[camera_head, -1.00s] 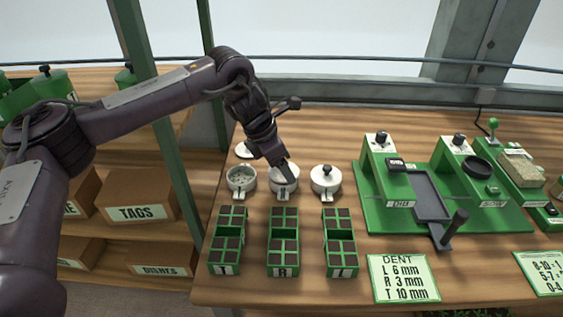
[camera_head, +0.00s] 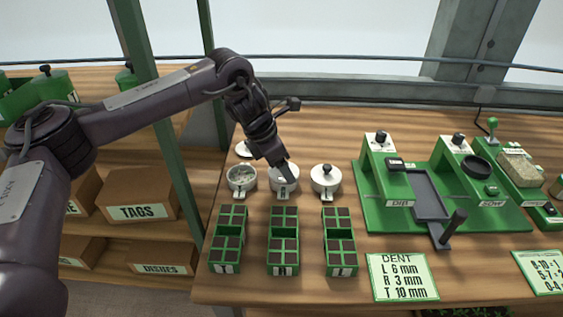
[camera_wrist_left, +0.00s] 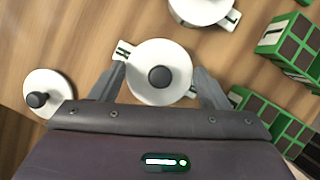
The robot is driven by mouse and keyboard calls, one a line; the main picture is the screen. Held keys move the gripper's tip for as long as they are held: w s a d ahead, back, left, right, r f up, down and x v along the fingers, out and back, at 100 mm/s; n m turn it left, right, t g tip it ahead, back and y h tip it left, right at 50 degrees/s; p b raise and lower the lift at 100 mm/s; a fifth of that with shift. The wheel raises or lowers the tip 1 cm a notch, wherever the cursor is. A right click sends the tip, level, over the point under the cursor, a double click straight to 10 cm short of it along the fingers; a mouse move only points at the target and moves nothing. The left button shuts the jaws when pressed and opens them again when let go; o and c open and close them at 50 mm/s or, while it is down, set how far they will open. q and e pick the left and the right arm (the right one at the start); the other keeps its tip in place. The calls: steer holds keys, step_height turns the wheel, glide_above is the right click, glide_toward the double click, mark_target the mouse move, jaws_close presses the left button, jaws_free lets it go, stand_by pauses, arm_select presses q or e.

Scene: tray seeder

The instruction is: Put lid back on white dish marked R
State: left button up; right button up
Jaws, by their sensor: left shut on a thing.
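The middle white dish (camera_head: 284,184) stands on the bench with its tab towards the front. In the left wrist view, the white lid (camera_wrist_left: 158,92) with a dark round knob covers it. My left gripper (camera_head: 286,163) points down over this dish and hides part of the lid. In the wrist view, the fingers of my left gripper (camera_wrist_left: 163,82) stand on opposite sides of the lid and are shut on it. Whether the lid is fully seated cannot be told. My right gripper is not in view.
The left dish (camera_head: 241,190) is open; another lid (camera_head: 243,149) lies behind it. The right dish (camera_head: 325,188) is lidded. Green cell trays (camera_head: 283,270) stand in front. A green seeder machine (camera_head: 375,215) is at the right. A post (camera_head: 165,110) stands left.

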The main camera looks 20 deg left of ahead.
arm_select(q)
steer(key=o, duration=1)
steer(key=shift+o, duration=0.7)
steer(key=shift+r+p, duration=2.85)
steer(key=shift+r, duration=0.65)
jaws_close()
steer(key=shift+f, duration=0.3)
